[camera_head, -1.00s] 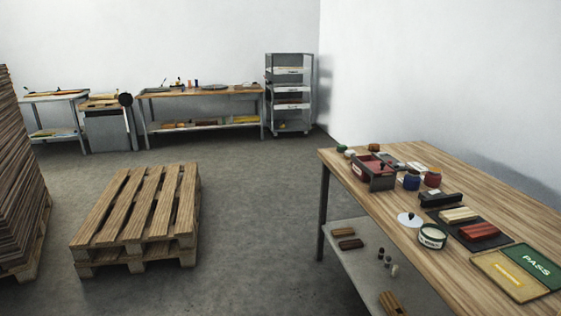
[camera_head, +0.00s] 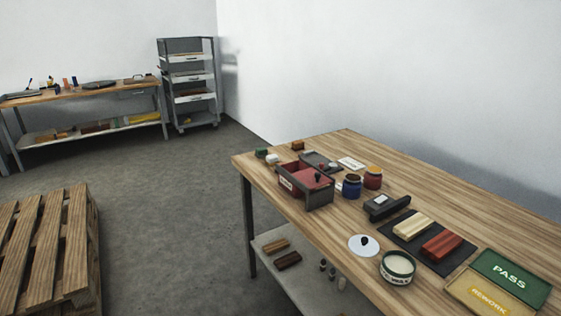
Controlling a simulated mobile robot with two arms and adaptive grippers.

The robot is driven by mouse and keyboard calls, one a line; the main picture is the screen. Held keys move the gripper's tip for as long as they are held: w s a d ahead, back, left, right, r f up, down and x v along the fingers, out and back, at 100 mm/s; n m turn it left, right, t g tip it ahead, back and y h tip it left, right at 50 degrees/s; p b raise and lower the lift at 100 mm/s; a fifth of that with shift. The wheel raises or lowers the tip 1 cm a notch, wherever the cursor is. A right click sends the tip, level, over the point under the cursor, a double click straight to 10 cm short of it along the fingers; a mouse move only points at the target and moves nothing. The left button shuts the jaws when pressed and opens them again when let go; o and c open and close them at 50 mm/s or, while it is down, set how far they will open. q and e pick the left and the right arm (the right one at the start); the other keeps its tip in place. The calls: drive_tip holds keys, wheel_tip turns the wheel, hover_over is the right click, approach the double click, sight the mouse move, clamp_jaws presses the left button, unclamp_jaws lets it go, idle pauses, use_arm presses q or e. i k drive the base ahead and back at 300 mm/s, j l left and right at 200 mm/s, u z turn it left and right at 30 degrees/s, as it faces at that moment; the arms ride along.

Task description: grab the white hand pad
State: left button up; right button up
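I cannot single out the white hand pad with certainty. A small pale, rounded piece (camera_head: 272,158) lies near the far left corner of the wooden table (camera_head: 450,210), beside a small green piece (camera_head: 261,152). A white round disc with a black knob (camera_head: 362,246) lies near the table's front edge, beside an open round tin of pale wax (camera_head: 397,268). Neither of my grippers shows in the head view.
On the table are a dark box with a red inside (camera_head: 318,197), blue (camera_head: 352,187) and red (camera_head: 373,177) jars, a dark mat with two blocks, and PASS (camera_head: 510,268) and REWORK panels. A pallet (camera_head: 45,245) stands left; grey floor lies between.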

sight(271, 160)
drive_tip(key=i+j, duration=0.3)
drive_tip(key=i+j+z, duration=0.1)
drive_tip(key=i+j, duration=0.15)
drive_tip(key=j, duration=0.25)
drive_tip(key=i+j, duration=0.55)
drive_tip(key=j, duration=0.25)
drive_tip(key=z, duration=0.05)
